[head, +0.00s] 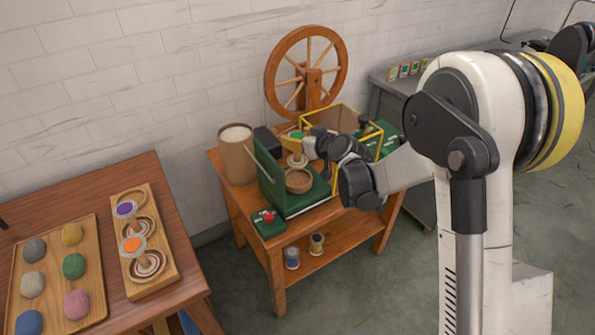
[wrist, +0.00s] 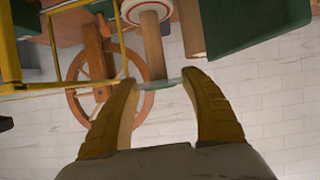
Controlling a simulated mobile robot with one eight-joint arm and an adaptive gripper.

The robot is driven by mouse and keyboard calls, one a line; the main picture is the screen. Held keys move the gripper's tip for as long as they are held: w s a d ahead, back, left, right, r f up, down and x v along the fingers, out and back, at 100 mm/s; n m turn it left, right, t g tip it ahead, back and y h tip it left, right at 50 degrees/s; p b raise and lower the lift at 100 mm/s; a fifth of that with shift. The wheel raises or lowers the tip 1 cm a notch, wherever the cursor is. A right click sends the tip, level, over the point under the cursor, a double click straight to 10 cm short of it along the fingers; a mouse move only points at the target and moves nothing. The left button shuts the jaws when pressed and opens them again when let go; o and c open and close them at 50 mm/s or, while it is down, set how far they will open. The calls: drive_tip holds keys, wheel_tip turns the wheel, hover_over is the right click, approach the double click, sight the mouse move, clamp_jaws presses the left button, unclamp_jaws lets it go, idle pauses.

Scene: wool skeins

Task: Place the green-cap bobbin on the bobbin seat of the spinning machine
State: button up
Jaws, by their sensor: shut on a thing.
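The green-cap bobbin (wrist: 153,45) is held by its green cap (wrist: 160,84) between the two yellow fingertips of my gripper (wrist: 162,86). In the wrist view, its wooden shaft runs to a white disc with red rings at the top edge. In the head view the bobbin (head: 297,158) looks upright, in the air over the spinning machine (head: 268,185), a dark green body with an upright panel. A round wooden cup (head: 299,181), which looks like the bobbin seat, sits on the machine's base, below the bobbin. My gripper (head: 297,137) partly hides the bobbin's top.
A yellow-edged frame (head: 378,140) stands right of the machine, close to my gripper. A spinning wheel (head: 313,84) and a tan canister (head: 237,157) stand behind. A red-button box (head: 268,221) is in front. The left table (head: 185,255) carries other bobbins and wool skeins.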

sight(302, 159)
wheel_tip(302, 159, down, 8)
drive_tip(key=b, duration=0.3)
drive_tip(key=shift+r, duration=0.1)
drive_tip(key=o, duration=1.1)
drive_tip(key=shift+f, duration=0.2)
drive_tip(key=shift+o, duration=0.2)
